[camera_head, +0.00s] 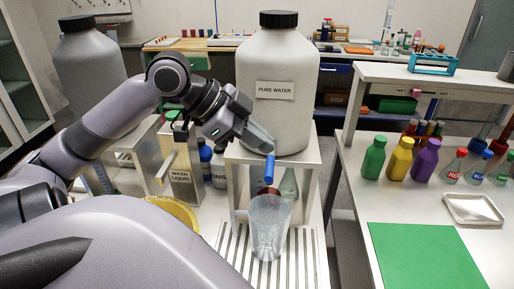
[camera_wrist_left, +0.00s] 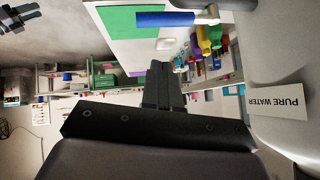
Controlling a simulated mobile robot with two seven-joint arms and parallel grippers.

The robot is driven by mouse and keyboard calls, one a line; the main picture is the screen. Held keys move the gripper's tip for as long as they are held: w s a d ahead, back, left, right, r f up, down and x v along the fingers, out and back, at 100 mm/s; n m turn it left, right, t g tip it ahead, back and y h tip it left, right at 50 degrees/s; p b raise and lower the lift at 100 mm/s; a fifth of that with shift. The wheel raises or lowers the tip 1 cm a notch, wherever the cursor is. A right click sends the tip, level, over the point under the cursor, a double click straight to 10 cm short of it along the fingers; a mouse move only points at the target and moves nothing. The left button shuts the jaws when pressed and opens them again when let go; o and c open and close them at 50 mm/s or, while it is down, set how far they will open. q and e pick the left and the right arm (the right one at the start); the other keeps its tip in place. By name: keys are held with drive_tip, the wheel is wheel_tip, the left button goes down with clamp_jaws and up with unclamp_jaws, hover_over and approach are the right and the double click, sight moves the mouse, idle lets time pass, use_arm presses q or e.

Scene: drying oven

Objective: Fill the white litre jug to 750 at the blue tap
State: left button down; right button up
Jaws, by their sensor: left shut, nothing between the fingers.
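The litre jug (camera_head: 268,228) looks clear and whitish. It stands upright on a slatted drain rack below the blue tap (camera_head: 269,169); I cannot make out its marks or any water level. The tap's blue lever also shows in the left wrist view (camera_wrist_left: 165,19). My right gripper is not seen.
A second large bottle (camera_head: 85,75) and a WASH LIQUID box (camera_head: 181,178) stand at left, with a yellow bowl (camera_head: 175,209) in front. The right table holds a green mat (camera_head: 425,255), a metal tray (camera_head: 472,209) and several coloured bottles. A gap separates the tables.

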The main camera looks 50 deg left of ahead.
use_arm(q)
drive_tip(key=w+a+v, duration=0.1)
drive_tip(key=v, duration=0.8)
drive_tip(key=shift+s+r+b, duration=0.2)
drive_tip(key=shift+r+b, duration=0.1)
drive_tip(key=shift+b, duration=0.1)
drive_tip(key=shift+a, duration=0.15)
